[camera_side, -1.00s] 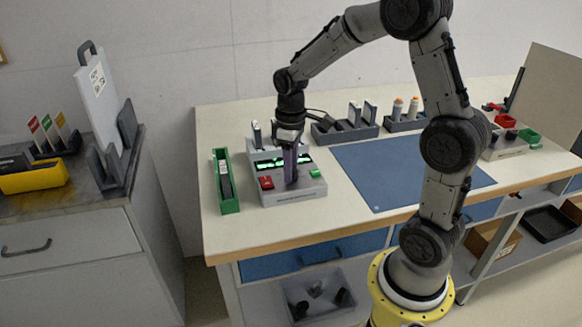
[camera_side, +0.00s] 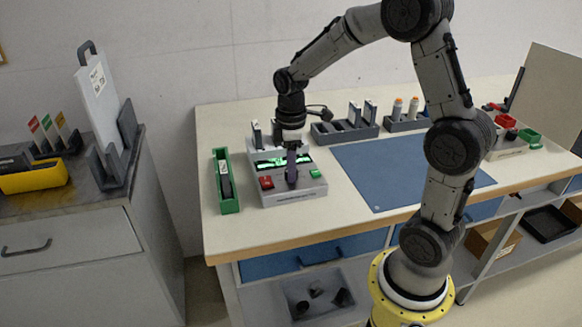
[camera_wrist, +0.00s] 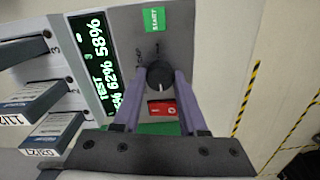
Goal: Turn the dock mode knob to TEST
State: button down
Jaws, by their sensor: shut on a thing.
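The dock (camera_side: 293,192) is a light grey box on the bench with a lit green display (camera_side: 268,163). The mode knob (camera_wrist: 160,75) is black and round with a white pointer line, which points toward the bottom of the wrist view. My gripper (camera_wrist: 161,78) has its two purple fingers on either side of the knob, shut on it. In the side view my gripper (camera_side: 292,180) points straight down at the dock top and hides the knob. The display (camera_wrist: 100,65) reads TEST with percentages in the wrist view. The small labels around the knob are partly hidden.
A red switch (camera_wrist: 162,108) and a green START button (camera_wrist: 153,18) flank the knob closely. Modules (camera_wrist: 35,100) stand in slots beside the display. A green tray (camera_side: 225,185) stands left of the dock, and a blue mat (camera_side: 400,175) lies to the right.

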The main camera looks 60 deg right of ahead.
jog(key=shift+c, duration=2.2)
grip_release()
notch_tip(320, 180, up, 14)
jog(key=shift+f, duration=0.1)
